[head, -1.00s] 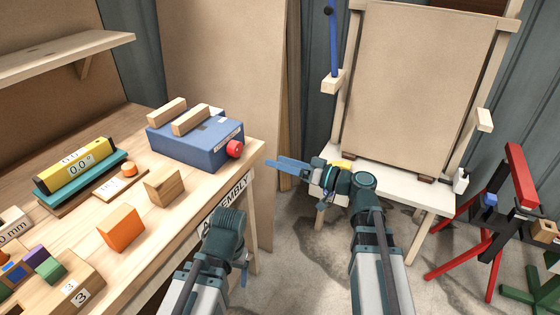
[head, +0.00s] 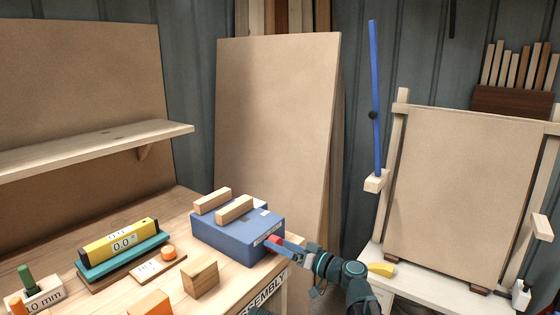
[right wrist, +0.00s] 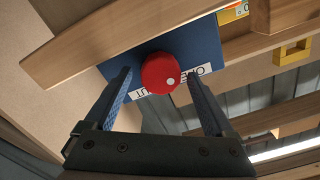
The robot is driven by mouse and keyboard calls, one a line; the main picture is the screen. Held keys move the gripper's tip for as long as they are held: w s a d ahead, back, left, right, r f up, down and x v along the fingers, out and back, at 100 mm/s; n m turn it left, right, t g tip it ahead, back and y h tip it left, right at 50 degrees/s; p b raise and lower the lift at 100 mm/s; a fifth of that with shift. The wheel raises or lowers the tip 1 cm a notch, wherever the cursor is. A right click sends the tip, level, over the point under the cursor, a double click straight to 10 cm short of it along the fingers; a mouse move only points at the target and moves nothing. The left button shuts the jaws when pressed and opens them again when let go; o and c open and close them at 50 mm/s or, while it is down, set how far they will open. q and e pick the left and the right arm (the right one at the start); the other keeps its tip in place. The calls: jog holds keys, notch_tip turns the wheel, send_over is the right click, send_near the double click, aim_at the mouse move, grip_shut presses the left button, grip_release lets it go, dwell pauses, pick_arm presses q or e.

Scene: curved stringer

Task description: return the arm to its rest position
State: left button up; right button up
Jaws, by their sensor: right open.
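My right gripper (head: 277,243) is at the front right corner of a blue box (head: 236,236). In the right wrist view its two blue fingers (right wrist: 158,76) are apart. The box's red round knob (right wrist: 161,73) shows in the gap between them, with clear space on both sides. In the head view part of the knob (head: 273,239) is hidden by the fingers. My right arm reaches in from the bottom right. My left gripper is not in view.
The wooden table (head: 225,284) carries a yellow level (head: 120,242), an orange disc (head: 168,252) and wooden blocks. A pale stool (head: 408,287) with a yellow piece (head: 381,269) stands to the right, before a framed board (head: 455,195). A shelf (head: 90,150) hangs at left.

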jog(key=shift+w+a, duration=0.2)
jog(key=shift+a, duration=0.05)
jog(key=v, duration=1.4)
jog(key=x, duration=1.4)
jog(key=shift+w, duration=0.1)
jog(key=m, duration=0.2)
jog(key=shift+m, duration=0.3)
jog(key=m, duration=0.4)
jog(key=shift+f, duration=0.1)
jog(key=shift+d, duration=0.1)
